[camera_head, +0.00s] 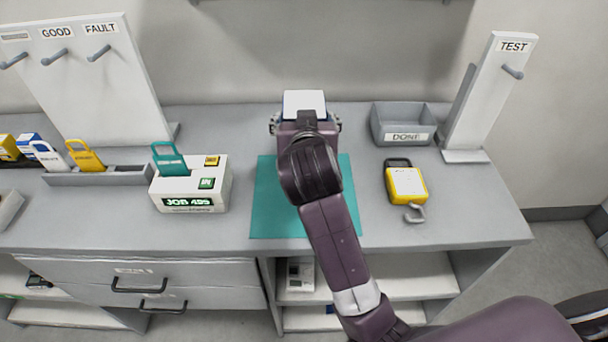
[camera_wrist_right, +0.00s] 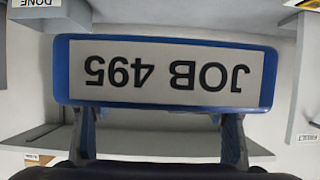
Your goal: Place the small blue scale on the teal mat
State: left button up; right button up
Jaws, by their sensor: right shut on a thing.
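The small blue scale (camera_head: 304,104) has a pale, flat square top and blue edges. My right gripper (camera_head: 305,124) is shut on it, with a finger at each side. It is held at the far edge of the teal mat (camera_head: 268,205); I cannot tell how high above the table it is. In the right wrist view the scale's blue-framed face (camera_wrist_right: 165,73) reads "JOB 495", upside down, with the right gripper's fingers (camera_wrist_right: 163,140) below it. My right arm covers the middle of the mat. My left gripper is not in view.
A yellow device (camera_head: 407,184) with a hook lies right of the mat. A grey "DONE" bin (camera_head: 403,135) and a "TEST" stand (camera_head: 497,95) are behind it. A white job box (camera_head: 215,183) with a teal tag (camera_head: 168,158) stands left of the mat. Drawers (camera_head: 150,272) sit below.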

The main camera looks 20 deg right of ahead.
jog(key=shift+w+f, duration=0.1)
jog(key=shift+f, duration=0.2)
jog(key=f, duration=1.4)
jog(key=shift+s+a+f+p, duration=0.1)
jog(key=shift+s+f+p, duration=0.15)
jog(key=shift+s+p, duration=0.1)
notch_tip(320, 180, down, 4)
jog(key=shift+f, duration=0.1)
jog(key=shift+f, duration=0.15)
jog(key=o, duration=1.4)
jog(key=shift+o, duration=0.3)
